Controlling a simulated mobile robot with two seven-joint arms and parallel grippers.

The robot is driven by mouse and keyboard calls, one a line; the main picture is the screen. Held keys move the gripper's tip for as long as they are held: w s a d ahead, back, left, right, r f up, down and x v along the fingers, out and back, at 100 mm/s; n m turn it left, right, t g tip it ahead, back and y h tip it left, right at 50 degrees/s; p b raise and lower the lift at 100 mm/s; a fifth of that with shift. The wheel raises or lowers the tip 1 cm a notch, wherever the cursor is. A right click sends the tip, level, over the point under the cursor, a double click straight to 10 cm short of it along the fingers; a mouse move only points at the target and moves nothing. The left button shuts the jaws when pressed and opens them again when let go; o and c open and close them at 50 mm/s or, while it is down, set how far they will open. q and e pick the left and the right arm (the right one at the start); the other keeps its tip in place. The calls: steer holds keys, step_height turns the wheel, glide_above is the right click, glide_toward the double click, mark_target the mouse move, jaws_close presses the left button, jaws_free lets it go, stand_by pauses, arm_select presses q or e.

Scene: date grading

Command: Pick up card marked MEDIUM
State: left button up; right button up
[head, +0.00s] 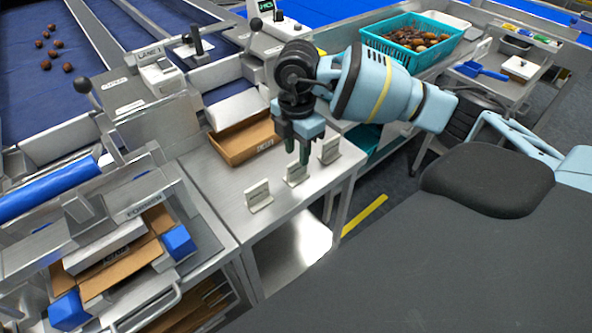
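Three small pale cards in upright holders stand in a slanting row on the steel table (222,194): a near-left card (259,197), a middle card (296,176) and a far-right card (329,151). Their lettering is too small to read, so I cannot tell which is marked MEDIUM. My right gripper (297,150) points down just above and behind the middle card. Its two dark fingers look apart, with nothing seen between them. I cannot tell whether a finger touches the card. My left gripper is out of view.
An open cardboard box (236,150) stands behind the cards. A teal crate of dates (366,44) is at the back right. A blue scoop (480,70) lies on a side cart. Levers and a box-holding station (130,215) flank the table's left. The table's front left is clear.

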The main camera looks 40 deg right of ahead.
mark_target(297, 160)
steer(key=shift+f, duration=3.1)
jaws_close()
